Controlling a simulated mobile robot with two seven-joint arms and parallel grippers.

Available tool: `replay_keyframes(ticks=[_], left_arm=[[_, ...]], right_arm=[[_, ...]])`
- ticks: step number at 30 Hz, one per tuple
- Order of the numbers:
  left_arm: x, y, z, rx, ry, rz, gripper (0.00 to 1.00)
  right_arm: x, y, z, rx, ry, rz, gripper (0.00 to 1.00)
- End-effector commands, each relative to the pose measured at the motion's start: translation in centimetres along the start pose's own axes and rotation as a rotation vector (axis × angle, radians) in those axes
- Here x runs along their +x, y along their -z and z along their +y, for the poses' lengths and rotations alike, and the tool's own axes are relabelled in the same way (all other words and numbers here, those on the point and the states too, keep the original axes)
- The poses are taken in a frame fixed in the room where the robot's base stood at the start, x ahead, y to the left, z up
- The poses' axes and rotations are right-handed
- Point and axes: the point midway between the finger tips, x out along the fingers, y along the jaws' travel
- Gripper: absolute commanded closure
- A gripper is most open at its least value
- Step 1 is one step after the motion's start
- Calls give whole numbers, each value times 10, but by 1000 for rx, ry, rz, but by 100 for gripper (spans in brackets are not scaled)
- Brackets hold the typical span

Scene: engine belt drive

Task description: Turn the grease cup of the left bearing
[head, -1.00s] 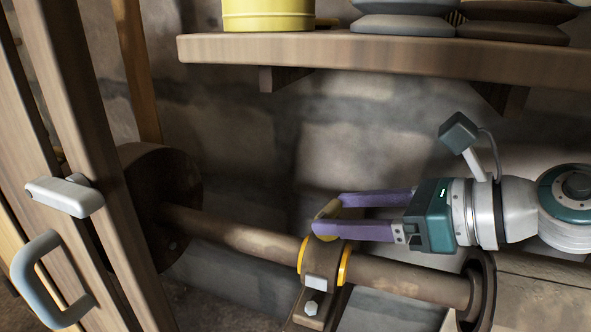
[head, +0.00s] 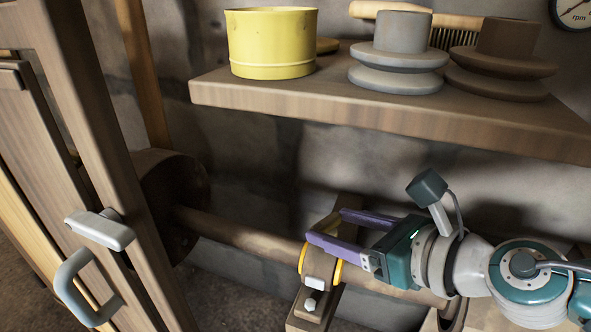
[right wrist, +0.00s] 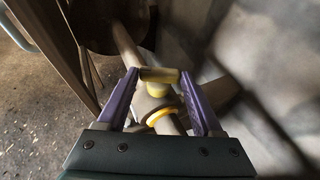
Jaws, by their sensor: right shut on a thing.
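The bearing (head: 319,268), a brown block with yellow rings at its sides, sits around a long brown shaft (head: 236,232). The yellow grease cup (head: 327,225) is on top of it, mostly hidden by my fingers in the head view. In the right wrist view the grease cup (right wrist: 158,77) shows between the fingertips, above the bearing's yellow ring (right wrist: 160,115). My right gripper (head: 328,226), with purple fingers, comes from the right and is shut on the cup. It also shows in the right wrist view (right wrist: 158,74). My left gripper is not in view.
A wooden shelf (head: 390,118) above the gripper holds a yellow tin (head: 271,45), a grey pulley (head: 398,58) and a brown pulley (head: 500,62). A dark wheel (head: 178,205) is on the shaft.

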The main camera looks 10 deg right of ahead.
Motion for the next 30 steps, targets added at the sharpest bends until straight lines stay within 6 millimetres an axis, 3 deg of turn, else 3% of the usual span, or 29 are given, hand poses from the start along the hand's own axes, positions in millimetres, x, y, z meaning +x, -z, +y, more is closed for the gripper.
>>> replay_keyframes(ticks=[11,20,30], left_arm=[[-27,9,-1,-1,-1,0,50],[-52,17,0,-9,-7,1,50],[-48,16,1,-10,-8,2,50]], right_arm=[[-1,-3,4,48,104,1,88],[0,-4,11,127,290,3,88],[6,0,18,246,580,2,88]])
